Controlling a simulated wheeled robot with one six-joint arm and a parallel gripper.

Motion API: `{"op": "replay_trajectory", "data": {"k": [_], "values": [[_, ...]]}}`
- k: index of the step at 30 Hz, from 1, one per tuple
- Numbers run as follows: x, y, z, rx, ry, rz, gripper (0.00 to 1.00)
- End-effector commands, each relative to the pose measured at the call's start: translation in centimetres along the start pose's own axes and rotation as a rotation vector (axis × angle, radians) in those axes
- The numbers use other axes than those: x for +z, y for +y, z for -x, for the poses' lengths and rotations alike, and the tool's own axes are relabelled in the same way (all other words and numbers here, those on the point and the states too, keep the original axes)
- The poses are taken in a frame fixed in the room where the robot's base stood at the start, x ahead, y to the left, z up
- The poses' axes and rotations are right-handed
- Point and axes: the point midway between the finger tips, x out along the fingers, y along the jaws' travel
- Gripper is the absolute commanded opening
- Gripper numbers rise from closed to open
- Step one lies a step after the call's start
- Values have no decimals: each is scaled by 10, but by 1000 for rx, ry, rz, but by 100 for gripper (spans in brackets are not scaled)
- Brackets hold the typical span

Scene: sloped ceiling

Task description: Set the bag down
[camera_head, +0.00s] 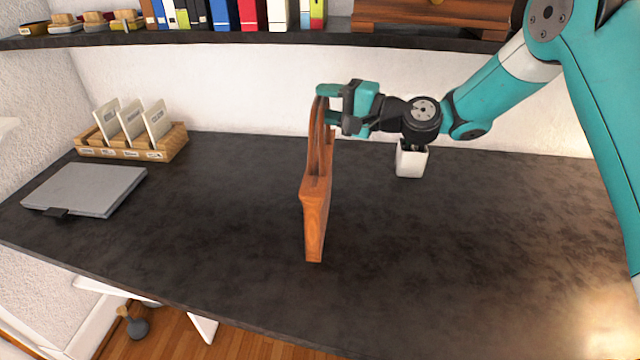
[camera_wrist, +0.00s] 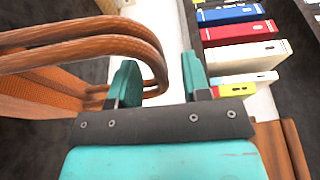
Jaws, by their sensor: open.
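The bag (camera_head: 315,215) is orange-brown with looped handles and stands upright on the dark desk (camera_head: 230,235), seen edge-on in the head view. Its lower edge appears to rest on the desktop. My gripper (camera_head: 328,108) is at the top of the handles. In the wrist view, my gripper (camera_wrist: 157,85) has its two teal fingers spread apart. The bag's handles (camera_wrist: 120,45) reach in from the left, and their looped end lies around or beside the left finger. The gap between the fingers looks mostly empty. The contact between finger and handle is partly hidden.
A white cup (camera_head: 411,162) stands behind and right of the bag, below my arm. A wooden card holder (camera_head: 170,147) and a closed grey laptop-like slab (camera_head: 85,187) lie at the left. A shelf (camera_head: 200,38) with books runs above. The desk's front right is clear.

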Motion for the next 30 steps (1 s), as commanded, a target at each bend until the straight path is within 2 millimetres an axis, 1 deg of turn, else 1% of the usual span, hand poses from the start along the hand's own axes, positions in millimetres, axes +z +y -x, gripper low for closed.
{"op": "replay_trajectory", "data": {"k": [1,4,11,14,15,17,30], "values": [[0,-3,-7,-1,-2,1,44],[0,-1,-15,0,0,0,44],[0,0,-16,0,1,0,44],[0,0,-16,0,1,0,23],[0,0,-16,0,1,0,14],[0,0,-16,0,1,0,0],[0,0,-16,0,1,0,0]]}}
